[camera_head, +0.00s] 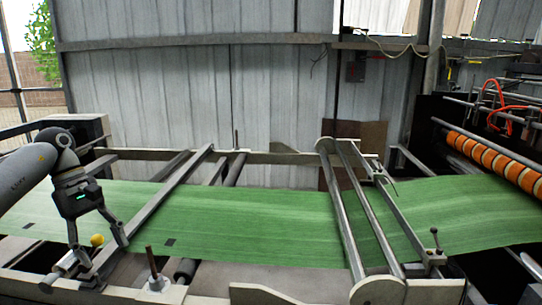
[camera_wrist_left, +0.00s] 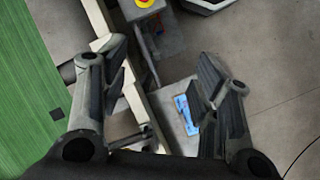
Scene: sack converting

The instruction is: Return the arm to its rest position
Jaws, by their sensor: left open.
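My left gripper (camera_head: 104,252) is at the lower left of the head view, its fingers spread and pointing down over the near edge of the machine frame. In the left wrist view the left gripper (camera_wrist_left: 162,95) shows both fingers wide apart with nothing between them. A yellow knob (camera_head: 97,240) shows between the fingers in the head view; I cannot tell whether it touches them. My right gripper is in neither view.
A green woven sheet (camera_head: 255,222) runs across the machine under metal rollers and bars (camera_head: 372,225). Orange-banded rollers (camera_head: 497,163) stand at the right. A yellow button box (camera_wrist_left: 143,8) and a blue-marked item (camera_wrist_left: 187,115) show near the floor (camera_wrist_left: 275,75).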

